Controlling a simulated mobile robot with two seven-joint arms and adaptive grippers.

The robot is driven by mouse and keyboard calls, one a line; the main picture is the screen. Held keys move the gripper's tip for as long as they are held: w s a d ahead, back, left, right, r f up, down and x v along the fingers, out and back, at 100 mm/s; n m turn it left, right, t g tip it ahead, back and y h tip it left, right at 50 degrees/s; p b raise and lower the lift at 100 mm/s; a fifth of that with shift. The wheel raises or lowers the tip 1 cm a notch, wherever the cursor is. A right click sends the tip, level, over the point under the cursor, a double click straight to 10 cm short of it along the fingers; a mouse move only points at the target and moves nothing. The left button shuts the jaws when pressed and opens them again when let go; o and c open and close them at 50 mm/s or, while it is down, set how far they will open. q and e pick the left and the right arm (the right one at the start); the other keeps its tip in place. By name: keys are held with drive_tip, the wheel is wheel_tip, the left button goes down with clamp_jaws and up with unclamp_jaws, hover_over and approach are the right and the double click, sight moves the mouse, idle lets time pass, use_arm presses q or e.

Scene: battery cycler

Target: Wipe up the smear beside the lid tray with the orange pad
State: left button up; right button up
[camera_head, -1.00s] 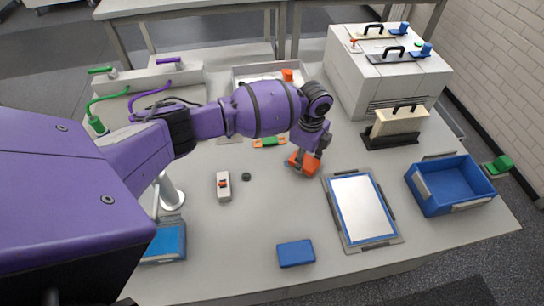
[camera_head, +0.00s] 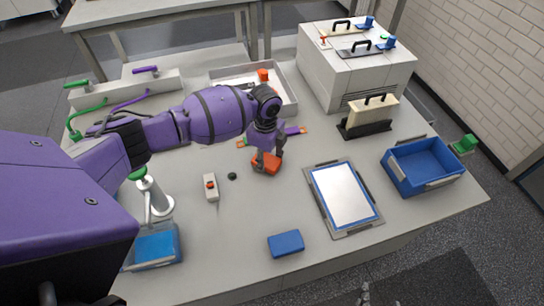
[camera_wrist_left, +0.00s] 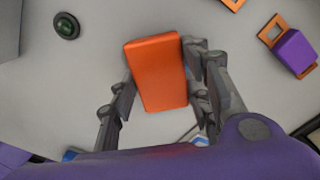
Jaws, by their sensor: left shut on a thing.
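The orange pad (camera_head: 266,163) is between the fingers of my left gripper (camera_head: 268,155), low over the middle of the table. The gripper is shut on it. In the left wrist view the pad (camera_wrist_left: 157,72) lies flat-side up between the fingers. Whether its underside touches the table I cannot tell. I cannot make out the smear; the arm and pad cover part of the table. A pale tray (camera_head: 285,85) holding an orange piece stands behind the arm, partly hidden; I cannot tell whether it is the lid tray. My right gripper is not in view.
A small black knob (camera_head: 232,176) and a switch box (camera_head: 211,187) stand left of the pad. A framed white panel (camera_head: 343,196) and a blue bin (camera_head: 424,166) are to the right. A blue block (camera_head: 286,243) lies in front. A purple piece (camera_head: 292,131) lies behind.

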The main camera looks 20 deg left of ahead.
sight(250, 170)
use_arm(q)
drive_tip(key=shift+s+a, duration=0.4)
drive_tip(key=shift+a, duration=0.2)
drive_tip(key=shift+s+a+p, duration=0.35)
drive_tip(key=shift+s+a, duration=0.15)
drive_tip(key=shift+a, duration=0.1)
drive_tip(key=shift+s+a+f, duration=0.25)
drive_tip(key=shift+s+a, duration=0.55)
drive_tip(key=shift+a, duration=0.2)
drive_tip(key=shift+s+f, duration=0.1)
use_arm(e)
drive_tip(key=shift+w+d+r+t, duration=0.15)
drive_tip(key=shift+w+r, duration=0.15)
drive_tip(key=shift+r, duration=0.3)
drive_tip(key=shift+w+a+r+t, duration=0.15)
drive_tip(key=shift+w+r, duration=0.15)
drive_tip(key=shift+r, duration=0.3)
use_arm(q)
drive_tip(key=shift+r+p, duration=0.4)
drive_tip(key=r, duration=0.2)
drive_tip(key=r+p, duration=0.1)
drive_tip(key=shift+w+r, duration=0.2)
drive_tip(key=shift+r, duration=1)
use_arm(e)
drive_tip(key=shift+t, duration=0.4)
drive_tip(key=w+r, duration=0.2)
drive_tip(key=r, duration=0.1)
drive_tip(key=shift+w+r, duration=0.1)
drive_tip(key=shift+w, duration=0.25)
